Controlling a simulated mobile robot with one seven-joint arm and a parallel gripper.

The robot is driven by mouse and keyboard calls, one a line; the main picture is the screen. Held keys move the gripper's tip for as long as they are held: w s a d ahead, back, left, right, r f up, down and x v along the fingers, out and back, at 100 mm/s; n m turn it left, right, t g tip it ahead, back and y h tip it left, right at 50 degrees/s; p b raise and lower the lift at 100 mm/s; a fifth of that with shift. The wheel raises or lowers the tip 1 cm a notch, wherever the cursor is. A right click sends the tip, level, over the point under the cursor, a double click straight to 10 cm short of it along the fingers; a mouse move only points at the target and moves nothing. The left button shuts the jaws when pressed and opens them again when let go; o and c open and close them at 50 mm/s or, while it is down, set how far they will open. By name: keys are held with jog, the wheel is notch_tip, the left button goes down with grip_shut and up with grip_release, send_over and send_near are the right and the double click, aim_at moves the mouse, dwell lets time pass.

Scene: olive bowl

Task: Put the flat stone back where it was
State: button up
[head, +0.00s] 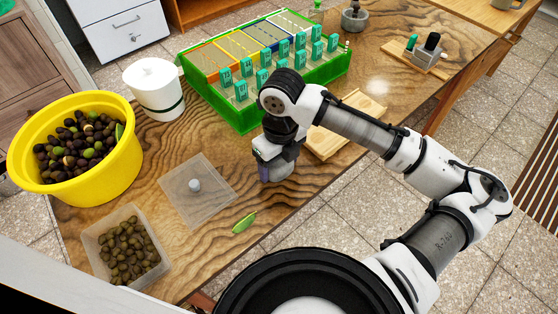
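I cannot pick out a flat stone with certainty. My gripper (275,172) points down over the wooden table (310,190), near its front edge. Its fingertips are mostly hidden by the wrist, so I cannot see whether it holds anything. A yellow bowl (128,165) full of dark and green olives stands at the left. A pale wooden board (328,143) lies just right of my gripper, partly hidden behind my arm.
A clear square lid with a knob (195,186), a tub of olives (127,250) and a green leaf-like piece (244,222) lie left of my gripper. Behind stand a white lidded pot (153,88), a green-edged crate (238,117), a grey mortar (354,20) and a small wooden stand (415,57).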

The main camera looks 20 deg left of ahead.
jog(key=o, duration=0.4)
jog(key=shift+c, duration=0.2)
jog(key=shift+r, duration=0.1)
notch_tip(320, 180, up, 12)
jog(key=shift+w, duration=0.15)
jog(key=shift+d+r, duration=0.1)
